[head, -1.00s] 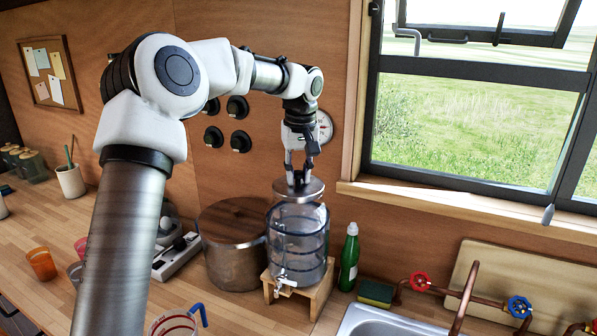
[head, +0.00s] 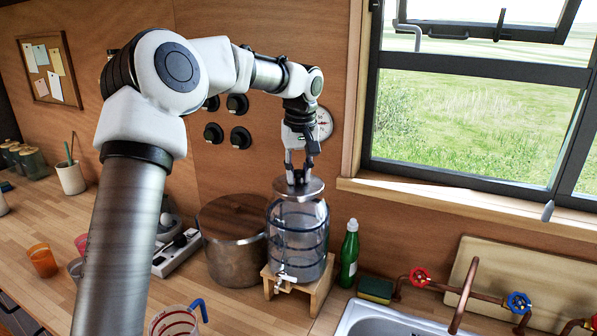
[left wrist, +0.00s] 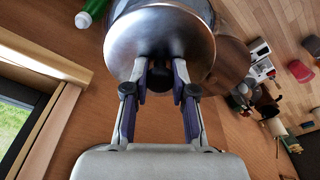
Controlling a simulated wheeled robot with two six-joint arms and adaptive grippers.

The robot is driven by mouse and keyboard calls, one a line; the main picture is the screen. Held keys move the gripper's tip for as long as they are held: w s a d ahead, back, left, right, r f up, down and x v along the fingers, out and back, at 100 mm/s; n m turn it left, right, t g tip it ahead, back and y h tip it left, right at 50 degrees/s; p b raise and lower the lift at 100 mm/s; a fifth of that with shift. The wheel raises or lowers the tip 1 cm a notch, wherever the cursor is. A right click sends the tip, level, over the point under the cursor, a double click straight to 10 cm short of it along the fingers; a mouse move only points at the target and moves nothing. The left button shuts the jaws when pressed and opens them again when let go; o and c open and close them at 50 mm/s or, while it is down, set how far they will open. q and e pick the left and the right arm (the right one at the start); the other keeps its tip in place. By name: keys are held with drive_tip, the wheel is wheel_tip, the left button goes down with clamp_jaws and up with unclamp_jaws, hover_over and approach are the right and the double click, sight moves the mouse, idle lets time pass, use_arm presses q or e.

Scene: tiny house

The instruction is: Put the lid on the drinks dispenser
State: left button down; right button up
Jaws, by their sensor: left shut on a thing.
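The drinks dispenser (head: 298,242) is a clear, blue-tinted jar with a tap at its front, standing upright on a wooden stand (head: 318,292). My left gripper (head: 299,178) is directly above it, pointing down. It is shut on the dark knob of the round metal lid (head: 299,188). The lid is at the top of the dispenser in the head view, but I cannot tell whether it touches the rim. In the left wrist view the lid (left wrist: 160,40) fills the top middle and hides most of the dispenser; the gripper fingers (left wrist: 160,85) close on its knob.
A large metal pot with a wooden lid (head: 233,240) stands close to the left of the dispenser. A green bottle (head: 349,255) stands to the right, near a sponge (head: 376,290) and the sink (head: 385,322). A measuring jug (head: 176,322) is in front.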

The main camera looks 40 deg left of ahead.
use_arm(q)
drive_tip(key=c, duration=0.9)
unclamp_jaws()
drive_tip(key=shift+o, duration=0.2)
wheel_tip(320, 180, up, 12)
drive_tip(key=d, duration=0.1)
drive_tip(key=shift+s, duration=0.4)
